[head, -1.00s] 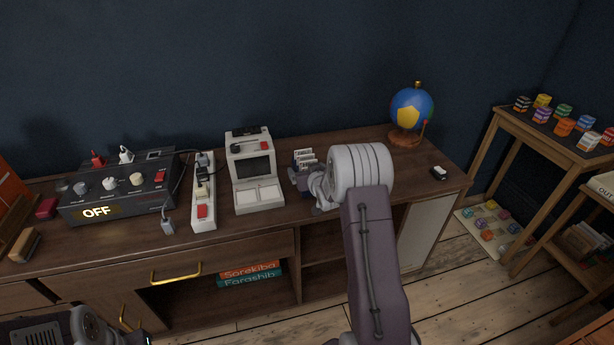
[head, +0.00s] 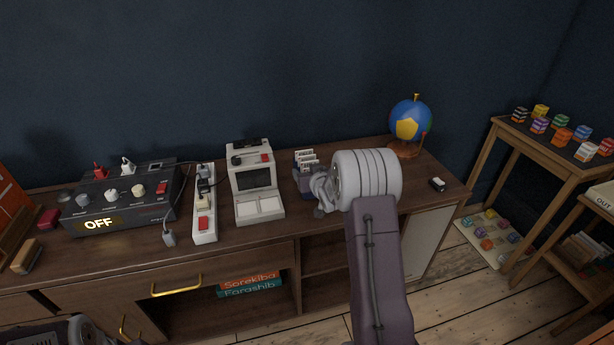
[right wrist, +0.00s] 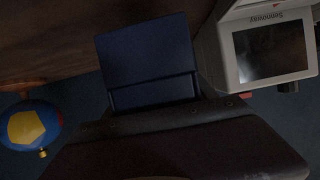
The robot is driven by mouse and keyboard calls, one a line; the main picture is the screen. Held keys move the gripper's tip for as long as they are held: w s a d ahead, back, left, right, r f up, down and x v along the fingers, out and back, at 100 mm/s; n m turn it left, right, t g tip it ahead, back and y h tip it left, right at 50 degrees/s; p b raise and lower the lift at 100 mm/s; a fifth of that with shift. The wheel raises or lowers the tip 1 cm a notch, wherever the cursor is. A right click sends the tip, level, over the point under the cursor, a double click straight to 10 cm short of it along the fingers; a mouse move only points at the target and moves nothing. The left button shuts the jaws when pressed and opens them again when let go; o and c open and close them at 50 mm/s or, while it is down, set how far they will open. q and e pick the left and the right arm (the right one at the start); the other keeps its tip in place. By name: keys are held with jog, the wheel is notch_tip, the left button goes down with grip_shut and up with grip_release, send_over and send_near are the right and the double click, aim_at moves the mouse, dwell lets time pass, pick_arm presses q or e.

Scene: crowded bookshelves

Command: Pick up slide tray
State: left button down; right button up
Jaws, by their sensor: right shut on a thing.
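The slide tray (head: 302,178) is a small dark blue box with several white slides standing in it, on the desk just right of the slide viewer (head: 256,181). My right gripper (head: 313,187) is shut on its right side; my wrist partly hides the tray, and the fingertips are hard to make out. In the right wrist view the blue tray (right wrist: 148,55) fills the middle, beyond my dark gripper body. I cannot tell whether the tray is clear of the desktop. My left arm shows at the lower left, but its gripper is out of view.
Further left are a power strip (head: 204,215) and a dark control box (head: 120,200) reading OFF. A globe (head: 410,122) stands at the back right. The desktop's right end is mostly clear.

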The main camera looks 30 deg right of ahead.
jog(key=s+d+r+p, duration=0.3)
jog(key=s+d+r, duration=0.2)
jog(key=s, duration=0.4)
jog(key=shift+s+d+r, duration=0.25)
jog(key=shift+d+r, duration=0.1)
jog(key=shift+r, duration=0.45)
